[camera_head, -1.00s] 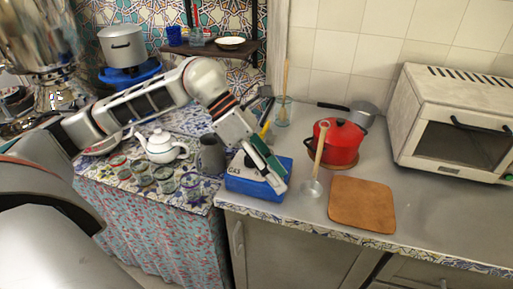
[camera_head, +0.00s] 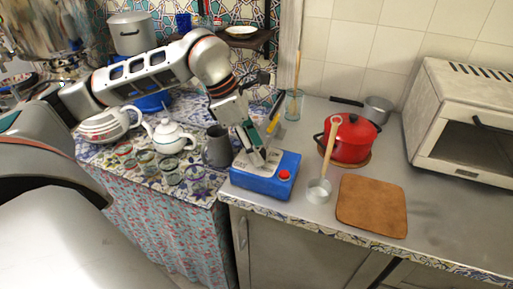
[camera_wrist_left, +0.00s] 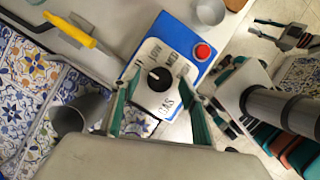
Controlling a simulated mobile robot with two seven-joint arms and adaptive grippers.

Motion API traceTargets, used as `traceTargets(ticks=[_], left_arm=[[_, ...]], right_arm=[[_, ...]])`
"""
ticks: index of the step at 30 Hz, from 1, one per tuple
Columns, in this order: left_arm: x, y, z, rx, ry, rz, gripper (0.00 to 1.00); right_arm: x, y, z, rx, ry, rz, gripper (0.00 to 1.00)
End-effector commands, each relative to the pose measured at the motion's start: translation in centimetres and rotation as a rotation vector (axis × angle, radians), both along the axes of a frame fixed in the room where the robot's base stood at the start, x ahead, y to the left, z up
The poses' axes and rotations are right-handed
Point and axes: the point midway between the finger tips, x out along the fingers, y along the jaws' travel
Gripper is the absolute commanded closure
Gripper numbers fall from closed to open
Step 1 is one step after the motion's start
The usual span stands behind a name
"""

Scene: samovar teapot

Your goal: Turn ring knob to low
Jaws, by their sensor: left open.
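The blue gas box (camera_head: 266,187) stands at the left end of the grey counter. Its white panel (camera_wrist_left: 140,92) carries a round black knob (camera_wrist_left: 159,79), with the words LOW, MED and GAS around it. Where the knob points is too small to tell. My left gripper (camera_head: 254,161) is over the box from above. In the left wrist view my left gripper (camera_wrist_left: 158,90) is open, one finger on each side of the knob, apparently not gripping it. Parts like those of my right gripper (camera_wrist_left: 288,36) show small at the upper right of the wrist view.
A red button (camera_head: 284,175) sits on the box's right part. A ladle (camera_head: 319,190), red pot (camera_head: 350,140) and brown board (camera_head: 371,206) lie to the right. A grey jug (camera_head: 217,147) stands close on the left. A yellow-handled tool (camera_wrist_left: 70,30) is near the box.

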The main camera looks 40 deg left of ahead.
Motion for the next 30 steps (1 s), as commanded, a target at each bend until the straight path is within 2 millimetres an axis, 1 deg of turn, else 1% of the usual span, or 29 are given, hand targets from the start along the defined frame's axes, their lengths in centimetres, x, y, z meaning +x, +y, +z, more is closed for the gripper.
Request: traceTargets(ticks=[3,10,11,12,14,15,23,30], left_arm=[[0.1,-0.1,-0.4,-0.001,0.001,0.001,0.55],[0.1,-0.2,-0.4,0.000,0.000,0.001,0.55],[0.1,-0.2,-0.4,0.000,0.000,0.001,0.63],[0.1,-0.2,-0.4,0.000,0.000,0.001,0.74],[0.1,-0.2,-0.4,0.000,0.000,0.001,0.89],[0.1,-0.2,-0.4,0.000,0.000,0.001,0.94],[0.1,-0.1,-0.3,-0.001,-0.001,-0.011,0.94],[0.2,-0.1,-0.1,0.000,-0.001,-0.104,0.93]], right_arm=[[0.0,-0.1,0.0,-0.001,-0.001,-0.002,0.72],[0.1,-0.2,0.0,-0.003,-0.002,-0.003,0.72],[0.1,-0.3,0.0,-0.003,-0.002,-0.003,0.72],[0.2,-0.2,0.0,-0.003,-0.003,-0.003,0.72],[0.2,-0.3,0.1,-0.004,-0.003,-0.004,0.72],[0.2,-0.2,0.1,-0.003,-0.004,-0.004,0.72],[0.5,-0.2,0.4,-0.002,-0.010,-0.004,0.72],[0.8,0.0,1.3,0.006,-0.015,-0.003,0.72]])
